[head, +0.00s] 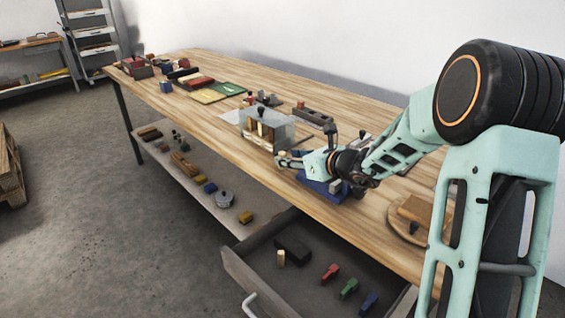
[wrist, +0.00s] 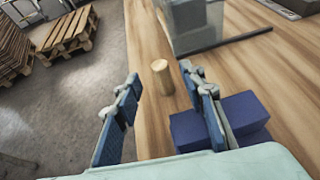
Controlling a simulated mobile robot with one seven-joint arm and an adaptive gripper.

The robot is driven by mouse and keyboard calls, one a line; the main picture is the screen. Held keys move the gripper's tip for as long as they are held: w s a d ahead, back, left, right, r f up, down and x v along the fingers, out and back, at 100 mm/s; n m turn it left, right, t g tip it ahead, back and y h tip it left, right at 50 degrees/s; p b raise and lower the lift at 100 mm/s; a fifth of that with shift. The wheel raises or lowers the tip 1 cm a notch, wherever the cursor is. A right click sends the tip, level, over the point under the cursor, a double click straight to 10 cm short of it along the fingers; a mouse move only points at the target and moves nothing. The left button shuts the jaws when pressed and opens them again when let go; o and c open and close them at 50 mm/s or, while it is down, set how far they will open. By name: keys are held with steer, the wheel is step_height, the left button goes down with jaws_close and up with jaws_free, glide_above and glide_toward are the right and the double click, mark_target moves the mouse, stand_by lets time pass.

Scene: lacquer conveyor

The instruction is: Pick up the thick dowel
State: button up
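A short, thick wooden dowel (wrist: 161,78) stands upright on the bench top in the wrist view, near the bench's front edge. My gripper (wrist: 159,88) is open, one finger on each side of the dowel's line, with nothing held. The dowel appears just ahead of the fingertips; I cannot tell whether it is between them. In the head view my gripper (head: 284,160) is low over the bench, in front of a clear box, and I cannot make out this dowel clearly there.
The clear box (head: 278,133) stands close behind my gripper. A blue block or bin (wrist: 240,118) lies beside the right finger. An open drawer (head: 240,272) below holds a pale peg (head: 281,257) and coloured pieces. Trays and blocks crowd the bench's far end.

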steer(key=x, duration=0.4)
steer(key=shift+w+f, duration=0.25)
steer(key=shift+f, duration=0.15)
steer(key=c, duration=0.9)
